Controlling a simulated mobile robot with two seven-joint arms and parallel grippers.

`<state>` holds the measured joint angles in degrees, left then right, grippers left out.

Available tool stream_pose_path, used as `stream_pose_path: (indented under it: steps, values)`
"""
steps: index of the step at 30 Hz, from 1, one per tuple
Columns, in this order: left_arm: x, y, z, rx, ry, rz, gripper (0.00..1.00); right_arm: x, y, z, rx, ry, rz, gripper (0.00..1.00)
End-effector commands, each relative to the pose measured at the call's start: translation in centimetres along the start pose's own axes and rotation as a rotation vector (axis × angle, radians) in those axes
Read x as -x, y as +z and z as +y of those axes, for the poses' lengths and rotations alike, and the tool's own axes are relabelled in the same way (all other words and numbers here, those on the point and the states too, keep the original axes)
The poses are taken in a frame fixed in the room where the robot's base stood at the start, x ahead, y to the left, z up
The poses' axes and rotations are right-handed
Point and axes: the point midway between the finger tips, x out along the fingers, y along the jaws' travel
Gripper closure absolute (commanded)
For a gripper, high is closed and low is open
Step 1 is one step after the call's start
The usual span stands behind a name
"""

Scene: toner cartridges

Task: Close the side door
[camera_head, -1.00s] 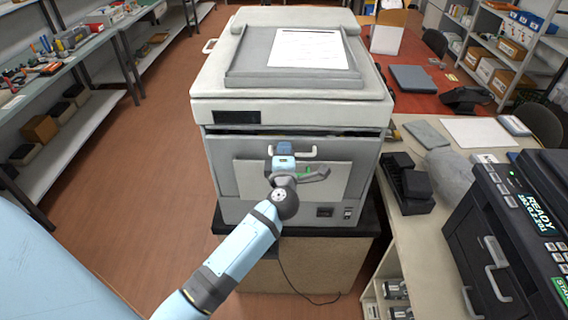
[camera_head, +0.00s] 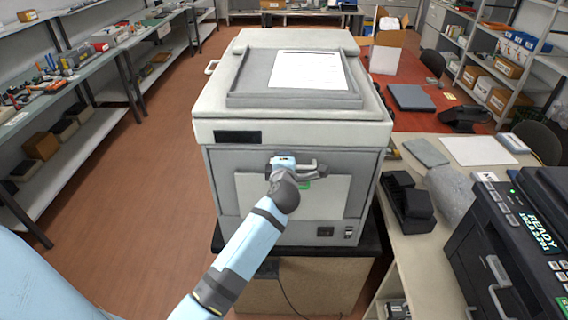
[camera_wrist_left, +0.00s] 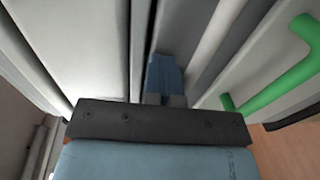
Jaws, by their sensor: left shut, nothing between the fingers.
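The side door (camera_head: 228,163) is the grey front panel of the large copier (camera_head: 210,98), with a paler inset panel (camera_head: 335,196). It stands upright and looks flush, with no dark gap visible under the copier's top section. My left gripper (camera_head: 284,160) is at the door's upper middle, over where its pale handle is. Its fingers are shut and empty. In the left wrist view the blue fingertips (camera_wrist_left: 164,75) are against or very near grey and white panels. Contact is hard to tell. A green handle (camera_wrist_left: 290,78) is to their right. My right gripper is out of view.
The copier stands on a dark-topped stand (camera_head: 262,245). A side table (camera_head: 412,240) on the right holds black items and a dark printer (camera_head: 520,240). Shelves line the left. The brown floor (camera_head: 150,165) left of the copier is clear.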

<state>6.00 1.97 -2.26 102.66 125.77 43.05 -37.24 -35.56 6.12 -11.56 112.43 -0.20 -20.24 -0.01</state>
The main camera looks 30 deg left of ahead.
Motion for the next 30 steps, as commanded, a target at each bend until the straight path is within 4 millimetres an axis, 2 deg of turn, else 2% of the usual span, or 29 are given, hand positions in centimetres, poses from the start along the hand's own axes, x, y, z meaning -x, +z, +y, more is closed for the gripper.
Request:
stream_pose_path:
  steps: [13, 19, 23, 30]
  values:
    - [-0.7, 0.2, 0.6, 0.001, -0.031, -0.014, 1.0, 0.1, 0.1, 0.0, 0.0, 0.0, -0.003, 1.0]
    - [-0.1, 0.2, 0.7, 0.001, -0.028, -0.014, 1.0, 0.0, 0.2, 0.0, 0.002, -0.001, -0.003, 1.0]
    - [2.0, 0.1, 0.6, 0.002, -0.029, -0.015, 1.0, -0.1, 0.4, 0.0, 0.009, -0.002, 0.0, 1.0]
    - [7.7, -0.1, 0.4, 0.001, -0.035, -0.013, 1.0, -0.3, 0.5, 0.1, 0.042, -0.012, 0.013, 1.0]
